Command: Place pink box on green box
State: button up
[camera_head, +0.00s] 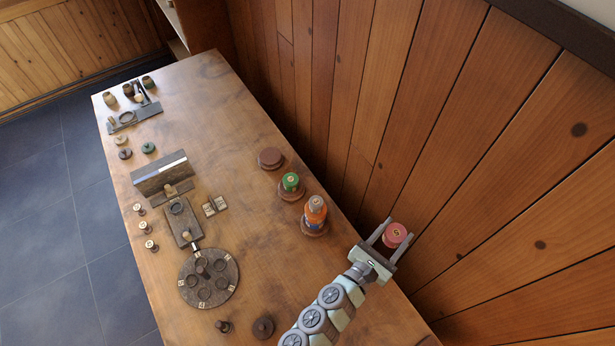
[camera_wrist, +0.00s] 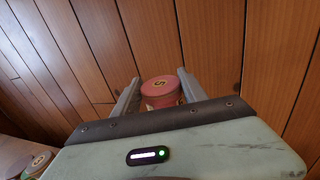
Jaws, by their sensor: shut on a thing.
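My gripper (camera_head: 379,240) is shut on a round pink box (camera_head: 396,233) with a paler mark on its lid, held up at the right near the wooden wall. In the wrist view the pink box (camera_wrist: 161,90) sits between the two fingers, its lower part hidden by the gripper body. The green box (camera_head: 291,182) is a small cylinder with a pale label on top. It stands on a round brown base beyond and to the left of my gripper, apart from the pink box.
An orange and blue cylinder (camera_head: 316,212) stands on a round base between my gripper and the green box. An empty brown disc (camera_head: 270,158) lies behind the green box. A round tray (camera_head: 233,289) and small spools occupy the left side. The middle tabletop (camera_head: 240,190) has free room.

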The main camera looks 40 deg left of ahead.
jog(key=w+a+f+b, duration=0.2)
jog(key=a, duration=0.4)
jog(key=w+a+f+b, duration=0.2)
jog(key=w+a, duration=0.1)
jog(key=a, duration=0.2)
notch_tip(320, 180, up, 11)
jog(key=n+y+b, duration=0.4)
jog(key=y+b, duration=0.2)
send_over(290, 180)
notch_tip(290, 180, down, 19)
jog(key=shift+w+a+r+b, duration=0.1)
jog(key=shift+r+b, duration=0.05)
jog(key=shift+b, duration=0.95)
jog(key=shift+f, duration=0.2)
jog(key=shift+f+b, duration=0.2)
jog(key=shift+b, duration=0.1)
jog(key=o, duration=1.3)
jog(key=shift+r, duration=0.1)
jog(key=shift+o, duration=0.2)
jog(key=shift+r, duration=0.1)
